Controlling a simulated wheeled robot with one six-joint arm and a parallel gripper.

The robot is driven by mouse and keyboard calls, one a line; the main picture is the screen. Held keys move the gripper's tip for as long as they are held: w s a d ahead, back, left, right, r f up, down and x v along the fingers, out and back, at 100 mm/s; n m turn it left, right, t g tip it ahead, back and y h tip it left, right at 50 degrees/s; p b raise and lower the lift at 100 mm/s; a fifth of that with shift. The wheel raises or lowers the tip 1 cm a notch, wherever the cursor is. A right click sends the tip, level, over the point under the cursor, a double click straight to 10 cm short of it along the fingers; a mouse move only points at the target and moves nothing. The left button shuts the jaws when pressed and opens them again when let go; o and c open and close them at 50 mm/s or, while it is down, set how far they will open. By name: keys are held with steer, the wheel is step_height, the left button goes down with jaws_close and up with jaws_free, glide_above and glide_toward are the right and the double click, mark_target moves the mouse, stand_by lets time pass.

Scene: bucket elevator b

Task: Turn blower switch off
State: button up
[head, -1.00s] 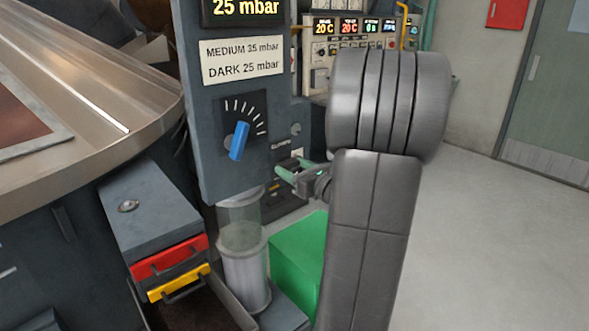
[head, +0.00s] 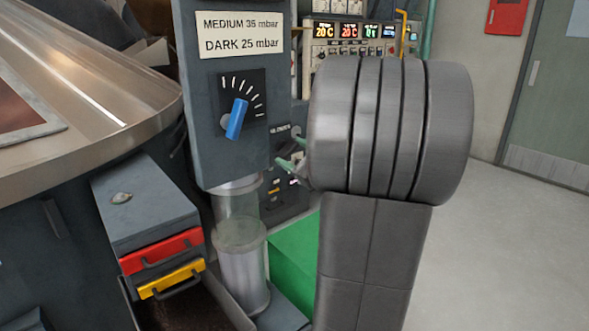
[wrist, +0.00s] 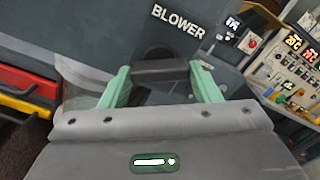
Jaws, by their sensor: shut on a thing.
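The blower switch is a dark block-shaped handle (wrist: 160,70) on a round dark base, under the white BLOWER label (wrist: 178,21) in the wrist view. My gripper (wrist: 160,68) has its two green fingers on either side of the handle and is shut on it. In the head view my gripper (head: 293,153) shows as green fingertips by the right edge of the grey control panel (head: 206,158). My own arm covers much of the area to the right, and the switch cannot be made out there.
A blue-pointer dial (head: 237,118) sits on the panel left of my gripper. A glass cylinder (head: 240,245) stands below it, with red (head: 160,250) and yellow (head: 170,280) handles to the left. A green box (head: 295,255) is behind my arm. Open floor lies right.

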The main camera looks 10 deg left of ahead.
steer(key=n+b, duration=0.3)
steer(key=b, duration=0.1)
steer(key=n+b, duration=0.3)
steer(key=b, duration=0.2)
steer(key=n+b, duration=0.4)
steer(key=shift+f, duration=0.3)
steer(key=shift+r+n+b, duration=0.15)
steer(key=shift+n+b, duration=0.75)
steer(key=shift+b, duration=0.15)
steer(key=shift+r, duration=0.1)
steer(key=o, duration=1)
steer(key=shift+d, duration=0.1)
steer(key=p+v, duration=0.1)
steer(key=v, duration=1.2)
steer(key=shift+s+d, duration=0.25)
steer(key=shift+a, duration=0.15)
